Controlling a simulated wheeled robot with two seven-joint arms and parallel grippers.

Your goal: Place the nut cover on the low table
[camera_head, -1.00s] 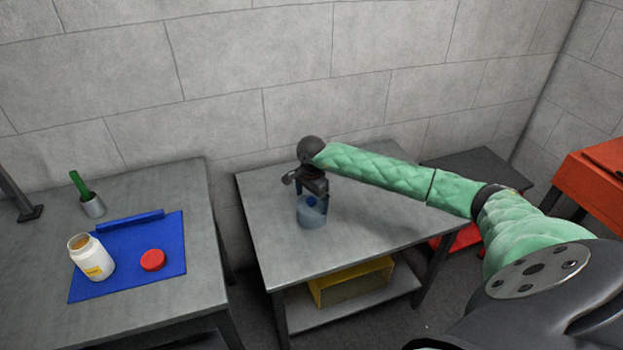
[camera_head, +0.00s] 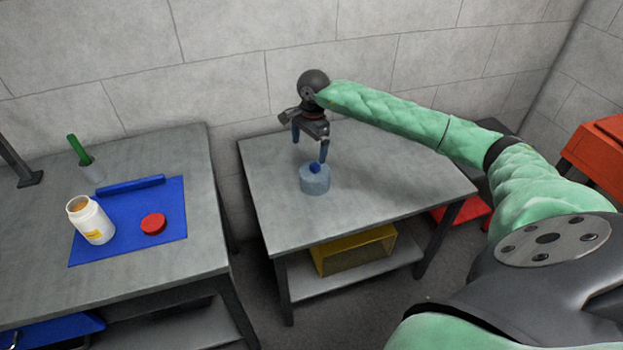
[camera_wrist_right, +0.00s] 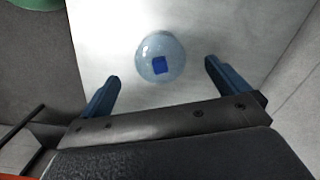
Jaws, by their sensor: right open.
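The nut cover, a grey-blue round piece with a small blue knob on top (camera_head: 315,184), stands upright on the low grey table (camera_head: 390,190). It also shows in the right wrist view (camera_wrist_right: 160,58), resting on the table top. My right gripper (camera_head: 309,152) is open and empty above the cover, its blue fingers apart. In the right wrist view my right gripper's fingers (camera_wrist_right: 160,90) lie to either side of and short of the cover, not touching it. My left gripper is not in view.
A second table on the left carries a blue mat (camera_head: 170,222), a white jar (camera_head: 92,222), a red lid (camera_head: 153,223) and a green-handled brush in a cup (camera_head: 80,152). A yellow bin (camera_head: 355,252) sits on the low table's shelf. The table top around the cover is clear.

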